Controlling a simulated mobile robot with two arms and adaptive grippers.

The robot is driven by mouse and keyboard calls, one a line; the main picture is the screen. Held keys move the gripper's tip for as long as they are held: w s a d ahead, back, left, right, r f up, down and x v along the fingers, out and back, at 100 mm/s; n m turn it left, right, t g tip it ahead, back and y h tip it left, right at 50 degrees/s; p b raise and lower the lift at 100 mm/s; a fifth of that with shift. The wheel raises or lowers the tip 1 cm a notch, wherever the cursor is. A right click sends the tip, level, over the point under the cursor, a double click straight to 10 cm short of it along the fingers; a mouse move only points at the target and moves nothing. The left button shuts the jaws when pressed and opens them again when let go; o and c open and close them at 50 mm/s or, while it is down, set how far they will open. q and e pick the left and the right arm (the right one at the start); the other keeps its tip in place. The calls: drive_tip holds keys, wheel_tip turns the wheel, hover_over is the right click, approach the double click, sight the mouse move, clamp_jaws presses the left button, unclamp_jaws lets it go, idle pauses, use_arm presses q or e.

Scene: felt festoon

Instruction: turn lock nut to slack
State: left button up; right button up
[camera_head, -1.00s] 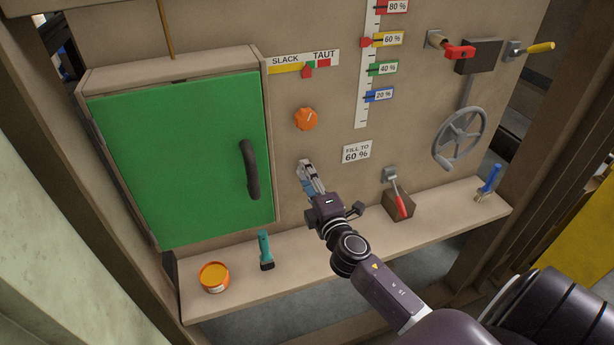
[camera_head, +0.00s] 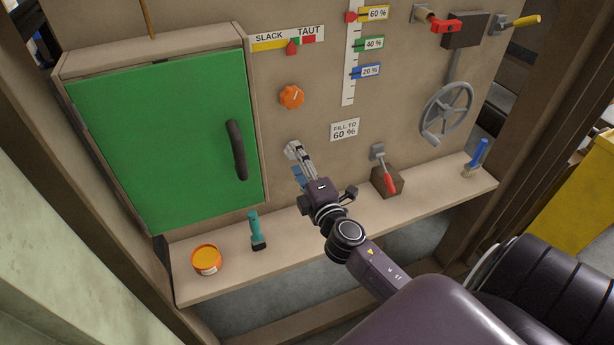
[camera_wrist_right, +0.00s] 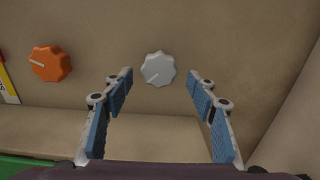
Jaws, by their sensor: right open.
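A pale grey scalloped knob (camera_wrist_right: 158,69) is on the beige panel, its pointer line slanting to the lower left in the right wrist view. An orange scalloped knob (camera_head: 291,96) is on the panel below the SLACK–TAUT scale (camera_head: 270,43); it also shows in the right wrist view (camera_wrist_right: 50,63). No label shows which knob is the lock nut. The red pointer (camera_head: 292,48) is near the scale's middle. My right gripper (camera_head: 296,152) is open, below the orange knob. In the right wrist view its fingers (camera_wrist_right: 160,88) frame the grey knob without touching it. My left gripper is not seen.
A green-doored cabinet (camera_head: 165,140) stands left of the right gripper. The shelf (camera_head: 345,222) below holds an orange tin (camera_head: 206,258) and a teal-handled tool (camera_head: 254,230). A red-handled lever (camera_head: 388,180) and a grey handwheel (camera_head: 447,112) are to the right.

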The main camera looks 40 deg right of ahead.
drive_tip(key=v, duration=0.9)
drive_tip(key=shift+s+a, duration=0.15)
drive_tip(key=shift+s, duration=0.2)
